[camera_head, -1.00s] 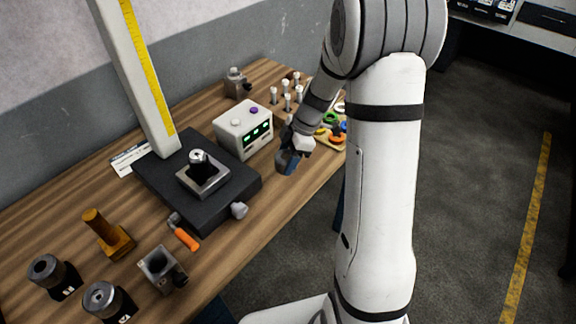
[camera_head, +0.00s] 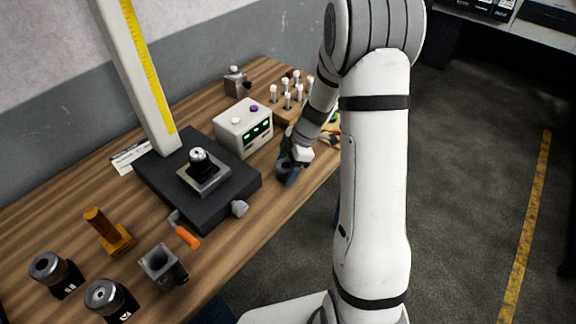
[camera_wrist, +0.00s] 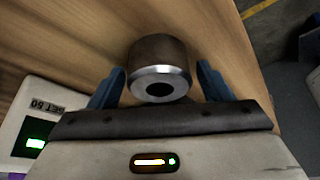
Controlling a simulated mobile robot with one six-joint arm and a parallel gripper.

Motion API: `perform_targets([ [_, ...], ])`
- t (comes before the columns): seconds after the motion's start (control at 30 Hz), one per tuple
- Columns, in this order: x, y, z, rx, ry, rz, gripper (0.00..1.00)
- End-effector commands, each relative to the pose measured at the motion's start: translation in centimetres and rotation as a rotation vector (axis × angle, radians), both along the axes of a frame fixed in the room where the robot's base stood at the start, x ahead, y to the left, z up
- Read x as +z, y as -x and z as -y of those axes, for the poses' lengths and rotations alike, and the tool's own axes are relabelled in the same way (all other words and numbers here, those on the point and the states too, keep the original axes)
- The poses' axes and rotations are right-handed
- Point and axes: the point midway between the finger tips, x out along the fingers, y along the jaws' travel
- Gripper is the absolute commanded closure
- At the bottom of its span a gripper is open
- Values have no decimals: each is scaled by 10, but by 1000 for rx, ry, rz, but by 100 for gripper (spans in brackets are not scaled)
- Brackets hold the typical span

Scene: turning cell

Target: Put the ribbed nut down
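The ribbed nut (camera_wrist: 158,52) is a dark brown cylinder with a bright bevelled end and a dark bore, seen between my fingers in the wrist view. In the head view the nut (camera_head: 283,171) is a small dark shape close to the bench's front edge. My gripper (camera_wrist: 160,78) has one blue finger on each side of the nut, with a narrow gap showing on both sides. The gripper (camera_head: 288,173) is low over the bench. The nut's underside is hidden, so its contact with the wood cannot be seen clearly.
The wooden bench (camera_head: 219,259) has a white display box (camera_head: 243,128) left of my gripper. A dark stand (camera_head: 222,198) and an orange-handled tool (camera_head: 186,236) lie further left. Pegs (camera_head: 287,100) stand behind. Bare wood shows in front of the box.

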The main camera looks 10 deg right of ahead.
Motion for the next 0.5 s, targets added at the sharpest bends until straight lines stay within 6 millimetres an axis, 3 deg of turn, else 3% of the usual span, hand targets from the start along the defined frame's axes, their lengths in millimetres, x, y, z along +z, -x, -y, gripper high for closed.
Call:
perform_targets([
  [0.33,2,0,0,0,0,0,22],
  [0.5,17,-2,6,-1,-1,6,22],
])
